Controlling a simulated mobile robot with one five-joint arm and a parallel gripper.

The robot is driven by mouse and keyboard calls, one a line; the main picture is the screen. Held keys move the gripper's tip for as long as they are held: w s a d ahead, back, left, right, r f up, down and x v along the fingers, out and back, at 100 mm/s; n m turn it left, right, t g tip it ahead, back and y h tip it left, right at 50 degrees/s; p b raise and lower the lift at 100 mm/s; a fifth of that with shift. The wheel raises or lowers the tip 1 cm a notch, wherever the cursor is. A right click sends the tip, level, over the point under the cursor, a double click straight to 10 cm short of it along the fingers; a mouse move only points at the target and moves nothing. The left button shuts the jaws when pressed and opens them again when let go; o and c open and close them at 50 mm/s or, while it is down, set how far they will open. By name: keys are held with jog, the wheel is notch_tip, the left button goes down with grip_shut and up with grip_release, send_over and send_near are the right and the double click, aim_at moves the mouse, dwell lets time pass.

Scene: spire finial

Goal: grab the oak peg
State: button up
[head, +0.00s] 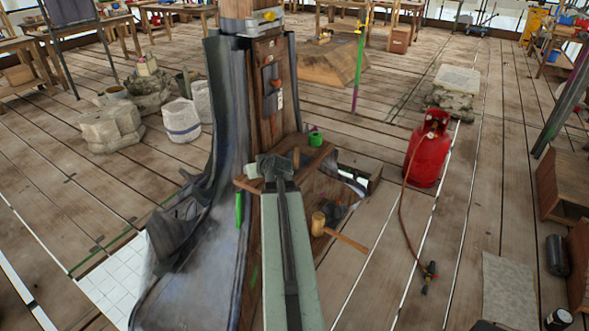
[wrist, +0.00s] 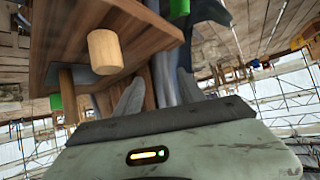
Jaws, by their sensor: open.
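The oak peg (wrist: 103,52) looks like a short, pale wooden cylinder at a brown wooden shelf (wrist: 75,30) in the wrist view. In the head view a small tan piece that seems to be the peg (head: 296,157) shows on the shelf (head: 312,160), just right of my gripper (head: 274,165). In the wrist view my gripper (wrist: 160,78) has its two grey fingers apart, with nothing held between them. The peg is outside the fingers, up and to the left of the left finger. My arm hides part of the shelf in the head view.
A green roll (head: 315,139) sits at the shelf's back. A mallet (head: 318,223) lies below right. Dark sheet metal (head: 225,120) rises left of the wooden post. A red gas cylinder (head: 428,150) with a hose stands right. Planks between are mostly clear.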

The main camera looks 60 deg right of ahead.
aim_at(297, 151)
jog(key=s+d+m+h, duration=0.1)
jog(key=s+d, duration=0.2)
jog(key=d, duration=0.1)
jog(key=s+d+r+h+b, duration=0.1)
jog(key=s+d+h, duration=0.1)
jog(key=d, duration=0.3)
jog(key=s+d+m+h+b, duration=0.1)
jog(key=s+d, duration=0.4)
jog(key=shift+r+m, duration=0.3)
jog(key=shift+b+x, duration=0.85)
jog(key=shift+x, duration=1.9)
jog(key=shift+a+r, duration=0.1)
jog(key=shift+r, duration=0.15)
grip_shut()
